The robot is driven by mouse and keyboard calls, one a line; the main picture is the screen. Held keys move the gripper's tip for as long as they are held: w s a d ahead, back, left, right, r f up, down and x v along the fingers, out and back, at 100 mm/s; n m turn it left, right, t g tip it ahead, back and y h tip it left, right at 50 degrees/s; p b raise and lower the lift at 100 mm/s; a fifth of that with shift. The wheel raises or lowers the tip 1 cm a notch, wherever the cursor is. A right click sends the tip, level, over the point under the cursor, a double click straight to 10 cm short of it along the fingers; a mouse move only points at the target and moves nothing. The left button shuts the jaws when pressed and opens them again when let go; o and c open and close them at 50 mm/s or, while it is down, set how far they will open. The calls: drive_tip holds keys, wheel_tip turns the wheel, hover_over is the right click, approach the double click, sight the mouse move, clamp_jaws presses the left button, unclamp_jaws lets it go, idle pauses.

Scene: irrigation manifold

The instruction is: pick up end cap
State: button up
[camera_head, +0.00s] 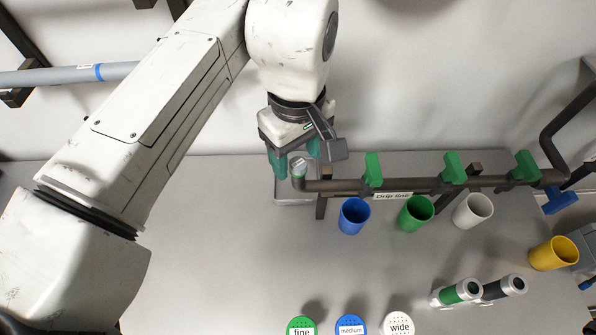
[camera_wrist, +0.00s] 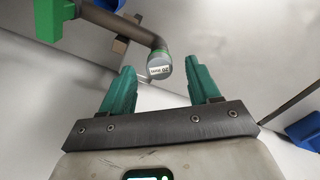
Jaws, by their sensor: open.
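A grey end cap with a small printed label (camera_head: 299,170) sits at the left end of the dark drip-line pipe (camera_head: 340,186). In the wrist view the end cap (camera_wrist: 159,68) faces the camera, at the pipe's bent end. My gripper (camera_head: 296,167) has teal fingers and is open above and around the pipe's left end. In the wrist view my gripper (camera_wrist: 160,82) has its fingers apart, with the cap showing between and slightly beyond the tips. I see no contact. The cap's far side is hidden.
Green valve handles (camera_head: 373,170) stand along the pipe. Blue (camera_head: 354,216), green (camera_head: 416,213) and white (camera_head: 473,211) cups stand in front of it. A yellow cup (camera_head: 554,253) is at right. The bench's left middle is clear.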

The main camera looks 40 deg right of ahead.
drive_tip(key=shift+f, duration=0.4)
clamp_jaws()
drive_tip(key=shift+r, duration=0.15)
drive_tip(key=shift+r+p, duration=0.75)
drive_tip(key=shift+p, duration=0.15)
drive_tip(key=s+a+r+p, duration=0.6)
drive_tip(key=s+r, duration=0.5)
drive_tip(key=r, duration=0.2)
drive_tip(key=shift+s+a, duration=0.35)
drive_tip(key=shift+a, duration=0.5)
drive_tip(key=shift+r, duration=1.75)
